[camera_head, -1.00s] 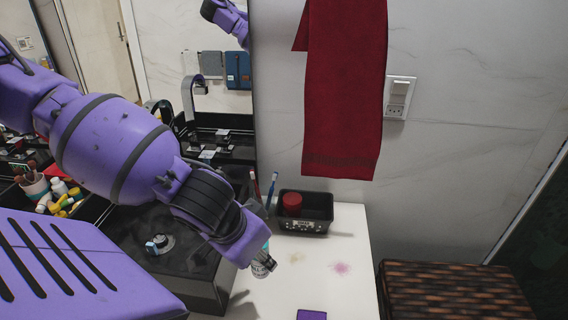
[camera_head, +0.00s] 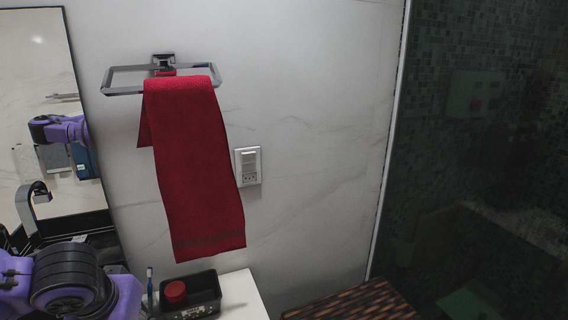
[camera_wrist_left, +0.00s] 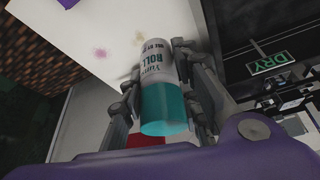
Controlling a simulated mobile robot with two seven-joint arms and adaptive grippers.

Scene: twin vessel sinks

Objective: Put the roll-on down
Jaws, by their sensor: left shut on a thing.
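The roll-on (camera_wrist_left: 157,62) has a pale printed body and a teal cap. In the left wrist view it sits between the fingers of my left gripper (camera_wrist_left: 160,72), which is shut on it. The cap end points toward my wrist and the printed end points away, toward the white counter (camera_wrist_left: 85,22). I cannot tell whether the roll-on touches the counter. In the head view only part of my left arm shows at the bottom left; its fingers and the roll-on are out of frame. My right gripper is not in view.
A black tray (camera_head: 207,297) holding a red round item (camera_head: 175,292) stands at the counter's back, beside a toothbrush (camera_head: 150,283). A red towel (camera_head: 192,170) hangs above. A brown woven surface (camera_head: 355,301) is to the right. Bare, stained counter shows in the wrist view.

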